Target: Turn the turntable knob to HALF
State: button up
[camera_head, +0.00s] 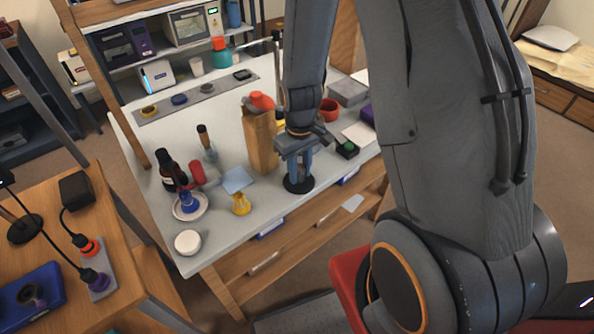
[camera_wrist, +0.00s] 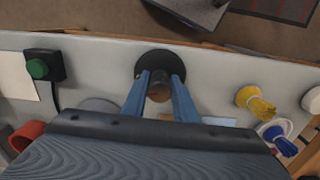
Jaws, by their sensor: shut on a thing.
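The turntable is a round black disc (camera_wrist: 160,57) on the pale worktop, near its edge. It also shows in the head view (camera_head: 290,186), under my gripper. A dark brownish knob (camera_wrist: 158,90) stands up from the disc. My gripper (camera_wrist: 160,80) points down over the disc, with one blue finger on each side of the knob, shut on it. In the head view my gripper (camera_head: 299,172) hides most of the knob. No marks or HALF label can be read on the disc or knob.
A green button on a black box (camera_wrist: 38,68) stands to one side. On the other side are a yellow tool (camera_wrist: 255,102) and a blue one on a white dish (camera_wrist: 270,128). A tall wooden block (camera_head: 261,140) stands close behind my gripper.

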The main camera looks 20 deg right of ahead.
aim_at(300, 168)
jog(key=shift+s+f+m, duration=0.1)
jog(key=shift+s+m, duration=0.25)
jog(key=shift+m, duration=0.75)
jog(key=o, duration=1)
jog(key=shift+o, duration=0.3)
jog(key=shift+w, duration=0.15)
jog(key=shift+w+r, duration=0.15)
jog(key=shift+r, duration=0.55)
jog(key=shift+r+b, duration=0.55)
jog(key=shift+r, duration=2.75)
